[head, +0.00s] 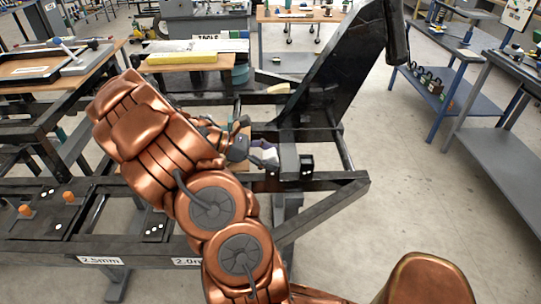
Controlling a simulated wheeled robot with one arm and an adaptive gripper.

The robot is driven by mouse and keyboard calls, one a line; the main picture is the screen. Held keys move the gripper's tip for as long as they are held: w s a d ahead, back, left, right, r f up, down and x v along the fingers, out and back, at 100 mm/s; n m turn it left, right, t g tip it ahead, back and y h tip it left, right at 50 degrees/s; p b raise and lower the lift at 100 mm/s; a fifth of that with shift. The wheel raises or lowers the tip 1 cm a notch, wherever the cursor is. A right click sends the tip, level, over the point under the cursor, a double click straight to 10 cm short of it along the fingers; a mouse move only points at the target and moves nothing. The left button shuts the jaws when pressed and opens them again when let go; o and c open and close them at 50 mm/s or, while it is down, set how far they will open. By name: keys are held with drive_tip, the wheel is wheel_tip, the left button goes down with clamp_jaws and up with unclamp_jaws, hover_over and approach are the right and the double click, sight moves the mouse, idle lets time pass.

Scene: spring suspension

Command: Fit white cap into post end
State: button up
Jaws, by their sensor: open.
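My copper arm reaches over the dark metal frame. My gripper (266,158), dark grey and small in this view, is open at the frame's right part. A small pale piece (268,146) shows right at the fingers; I cannot tell whether it is the white cap, or whether the fingers touch it. A grey upright block (289,160) and a small black block with white dots (306,164) stand just right of the gripper. I cannot make out the post end for certain; my arm and gripper hide part of this area.
The dark frame (335,181) has a tall black slanted panel (335,75) rising behind the gripper. Orange-topped parts (69,197) sit at the frame's left. Workbenches stand behind and at right (440,85). The floor (400,165) right of the frame is clear.

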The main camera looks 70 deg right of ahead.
drive_tip(key=v, duration=1.2)
drive_tip(key=shift+a, duration=0.1)
drive_tip(key=s+a+m+t+y, duration=0.2)
drive_tip(key=s+a+t, duration=0.3)
drive_tip(key=a, duration=1.3)
drive_tip(key=s+a+r+m+t+y, duration=0.1)
drive_tip(key=s+a+t, duration=0.4)
drive_tip(key=a, duration=1.3)
drive_tip(key=shift+a+m+y+p, duration=0.4)
drive_tip(key=shift+m+y, duration=0.5)
drive_tip(key=shift+y, duration=0.3)
drive_tip(key=shift+s, duration=0.1)
drive_tip(key=shift+c, duration=0.3)
